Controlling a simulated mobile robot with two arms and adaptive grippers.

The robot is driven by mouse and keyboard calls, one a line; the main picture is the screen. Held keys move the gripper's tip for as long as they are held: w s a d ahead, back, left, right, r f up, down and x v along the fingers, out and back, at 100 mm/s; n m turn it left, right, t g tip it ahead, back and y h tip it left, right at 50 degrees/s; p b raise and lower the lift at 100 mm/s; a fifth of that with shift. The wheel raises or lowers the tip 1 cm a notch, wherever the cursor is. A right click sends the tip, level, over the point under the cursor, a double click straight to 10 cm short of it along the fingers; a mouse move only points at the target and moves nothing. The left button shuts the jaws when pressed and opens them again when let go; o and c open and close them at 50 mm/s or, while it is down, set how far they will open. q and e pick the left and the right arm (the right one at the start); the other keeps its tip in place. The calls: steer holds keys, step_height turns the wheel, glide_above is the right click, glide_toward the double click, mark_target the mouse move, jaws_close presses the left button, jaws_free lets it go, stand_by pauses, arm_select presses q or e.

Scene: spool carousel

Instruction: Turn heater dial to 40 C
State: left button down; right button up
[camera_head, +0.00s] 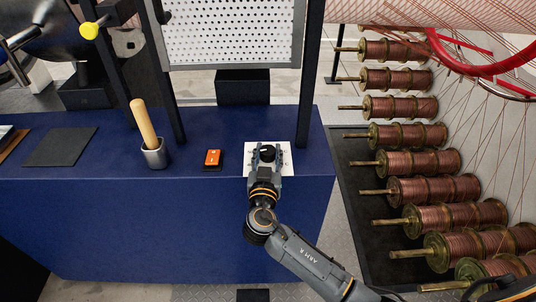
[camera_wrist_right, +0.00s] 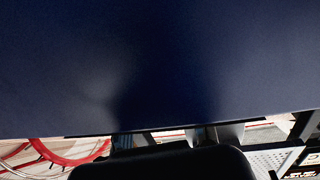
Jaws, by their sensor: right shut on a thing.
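The heater dial (camera_head: 267,152) is a small black knob on a white marked plate (camera_head: 286,158) near the front right of the blue bench. My right gripper (camera_head: 266,155) reaches over the bench's front edge and is shut on the dial, with a finger on each side of it. The gripper covers part of the plate, and I cannot read the dial's setting. The right wrist view shows mostly the dark blue bench front (camera_wrist_right: 160,60) and does not show the dial clearly. My left gripper is not in view.
An orange switch (camera_head: 212,157) sits left of the plate. A metal cup (camera_head: 155,155) with a wooden-handled tool and a dark mat (camera_head: 60,146) are further left. A dark post (camera_head: 310,90) stands behind the plate. Copper spools (camera_head: 415,135) line the right side.

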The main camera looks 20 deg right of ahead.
steer(key=n+y, duration=0.1)
steer(key=t+y, duration=0.1)
steer(key=shift+d+f+n+y+b, duration=0.1)
steer(key=shift+f+n+y+b, duration=0.1)
steer(key=shift+n+y+b, duration=0.2)
steer(key=shift+r+n+y, duration=0.1)
steer(key=shift+n+y, duration=0.8)
steer(key=shift+y, duration=0.5)
steer(key=o, duration=1.2)
steer(key=shift+r, duration=0.1)
steer(key=shift+s, duration=0.15)
steer(key=s, duration=0.8)
steer(key=s+a, duration=0.1)
steer(key=s, duration=0.2)
steer(key=shift+s, duration=0.4)
